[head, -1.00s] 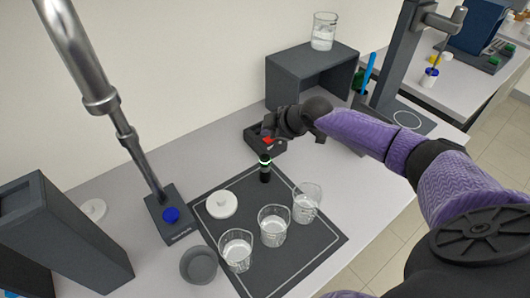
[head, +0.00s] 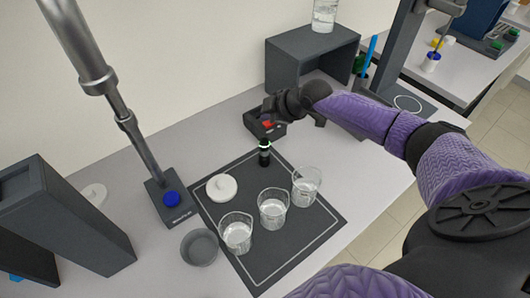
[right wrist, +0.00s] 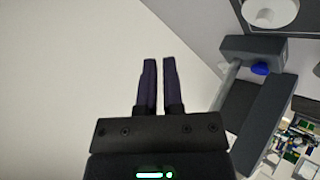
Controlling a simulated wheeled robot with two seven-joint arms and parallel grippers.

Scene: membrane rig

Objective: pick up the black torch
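The black torch (head: 264,153) stands upright at the back corner of the dark mat (head: 297,248). It is a small dark cylinder with a pale green ring near its top. My right gripper (head: 268,107) is above and behind the torch, apart from it, over a dark open box. The right wrist view shows its two fingers (right wrist: 160,85) almost together, with a thin empty gap and pale wall behind. The torch does not show in that view. My left gripper is out of view.
Three glass beakers (head: 271,207) stand on the mat, near a white lid (head: 221,188). The dark box (head: 280,131) holds something red. A dark shelf (head: 290,62) stands behind.

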